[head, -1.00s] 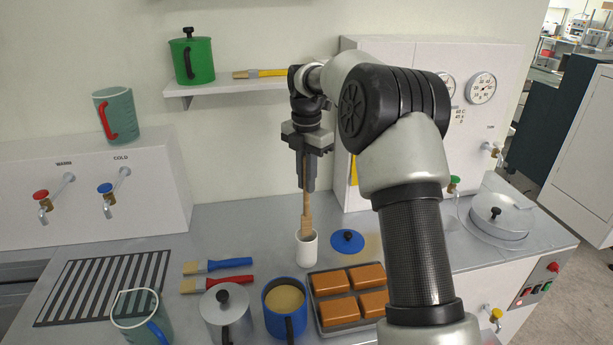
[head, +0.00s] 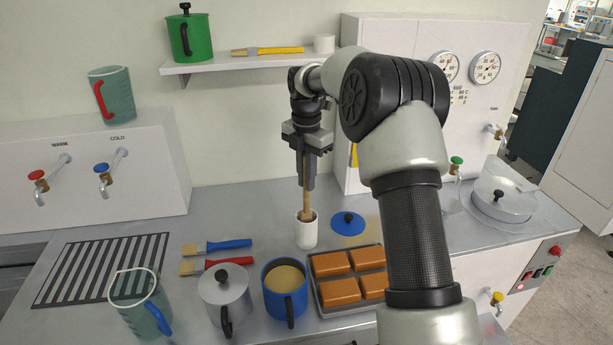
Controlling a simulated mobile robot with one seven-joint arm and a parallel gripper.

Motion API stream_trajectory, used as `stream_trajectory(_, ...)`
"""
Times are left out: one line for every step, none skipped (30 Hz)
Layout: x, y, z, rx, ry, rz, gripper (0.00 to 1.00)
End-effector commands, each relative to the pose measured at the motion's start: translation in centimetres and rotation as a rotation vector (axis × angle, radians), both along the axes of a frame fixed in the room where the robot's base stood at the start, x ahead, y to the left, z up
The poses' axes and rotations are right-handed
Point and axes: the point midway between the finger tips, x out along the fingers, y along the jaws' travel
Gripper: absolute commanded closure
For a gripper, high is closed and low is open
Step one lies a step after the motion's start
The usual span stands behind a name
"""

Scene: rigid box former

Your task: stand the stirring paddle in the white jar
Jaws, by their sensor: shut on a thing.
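The white jar (head: 307,236) stands upright on the grey counter in the head view. The wooden stirring paddle (head: 307,195) is upright, and its lower end is inside the jar's mouth, hidden by the jar wall. My gripper (head: 306,184) points down above the jar and is shut on the upper part of the paddle's handle. Whether the paddle touches the jar's bottom cannot be seen.
A blue lid (head: 348,222) lies right of the jar. A tray of brown blocks (head: 318,302), a blue mug (head: 286,302) and a grey lidded pot (head: 224,298) stand in front. Two brushes (head: 220,246) lie to the left. A shelf (head: 220,64) is behind.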

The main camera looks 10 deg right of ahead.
Motion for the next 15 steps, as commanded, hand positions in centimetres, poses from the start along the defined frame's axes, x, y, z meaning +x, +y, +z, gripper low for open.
stream_trajectory(0.01,-0.01,0.00,0.000,0.000,0.000,1.00)
stream_trajectory(0.01,-0.01,0.00,0.000,0.000,0.000,1.00)
stream_trajectory(0.01,-0.01,0.01,0.000,0.000,0.000,1.00)
stream_trajectory(0.01,-0.01,0.01,0.000,0.000,0.000,1.00)
stream_trajectory(0.01,-0.01,0.01,0.000,0.000,0.000,1.00)
stream_trajectory(0.01,-0.02,0.02,0.000,0.000,0.000,0.85)
stream_trajectory(0.01,-0.01,0.02,0.000,0.000,0.000,0.80)
stream_trajectory(0.01,-0.01,0.02,0.000,0.000,0.000,0.75)
stream_trajectory(0.01,-0.02,0.02,0.000,0.000,0.000,0.68)
stream_trajectory(0.01,-0.02,0.03,0.000,0.000,0.000,0.65)
stream_trajectory(0.01,-0.02,0.03,0.000,0.000,0.000,0.65)
stream_trajectory(0.01,-0.02,0.03,0.000,0.000,0.000,0.65)
stream_trajectory(0.01,-0.02,0.03,0.000,0.000,0.000,0.65)
stream_trajectory(0.01,-0.02,0.03,-0.001,-0.001,0.000,0.65)
stream_trajectory(0.01,-0.02,0.03,-0.001,-0.001,0.000,0.65)
